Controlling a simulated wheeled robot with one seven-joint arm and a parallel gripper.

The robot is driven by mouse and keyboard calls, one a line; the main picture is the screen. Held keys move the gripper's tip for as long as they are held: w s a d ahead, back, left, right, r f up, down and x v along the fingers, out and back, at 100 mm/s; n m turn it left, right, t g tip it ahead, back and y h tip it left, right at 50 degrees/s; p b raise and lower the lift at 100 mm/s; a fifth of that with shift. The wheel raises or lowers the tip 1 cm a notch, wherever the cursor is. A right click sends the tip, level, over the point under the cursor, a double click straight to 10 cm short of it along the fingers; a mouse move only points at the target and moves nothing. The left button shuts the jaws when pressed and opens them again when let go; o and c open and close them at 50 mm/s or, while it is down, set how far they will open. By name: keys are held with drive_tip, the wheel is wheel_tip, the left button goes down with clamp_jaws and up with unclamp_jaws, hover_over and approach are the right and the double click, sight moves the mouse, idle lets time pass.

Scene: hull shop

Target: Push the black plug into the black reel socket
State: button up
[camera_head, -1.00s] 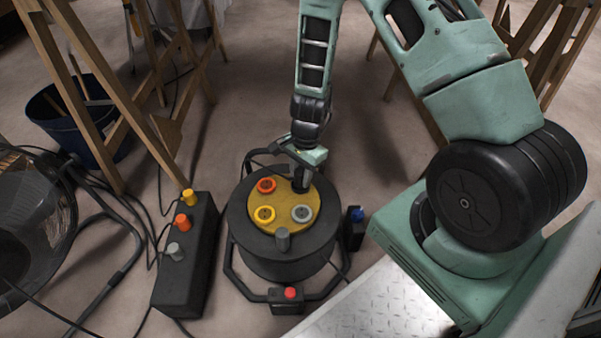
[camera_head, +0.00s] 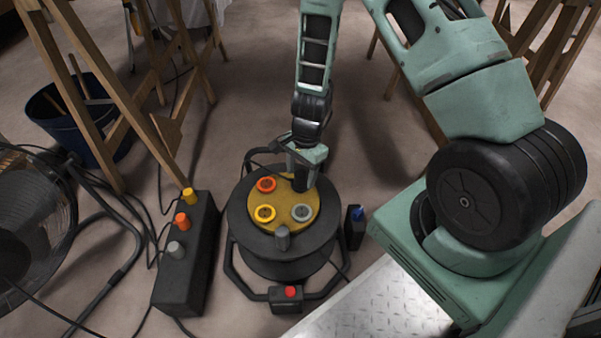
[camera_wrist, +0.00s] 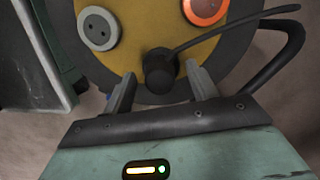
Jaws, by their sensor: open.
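The black plug (camera_wrist: 158,74) stands upright at the edge of the reel's yellow face in the wrist view, its cord running off to the right. It also shows below my gripper in the head view (camera_head: 300,184). The black reel socket is hidden, apparently beneath the plug; I cannot tell how deep the plug sits. My gripper (camera_wrist: 161,72) is open, with one finger on each side of the plug and a visible gap at both sides. The reel (camera_head: 245,229) is a black drum with orange, yellow and grey sockets on its yellow face.
A black power strip (camera_head: 184,274) with yellow, orange and grey plugs stands left of the reel. A fan (camera_head: 35,220), wooden trestles and a blue bucket (camera_head: 68,133) stand left.

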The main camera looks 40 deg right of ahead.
wheel_tip(320, 180, up, 16)
drive_tip(key=d+p, duration=0.2)
drive_tip(key=p, duration=0.6)
drive_tip(key=shift+w+d, duration=0.15)
drive_tip(key=shift+w, duration=0.1)
drive_tip(key=shift+r, duration=0.15)
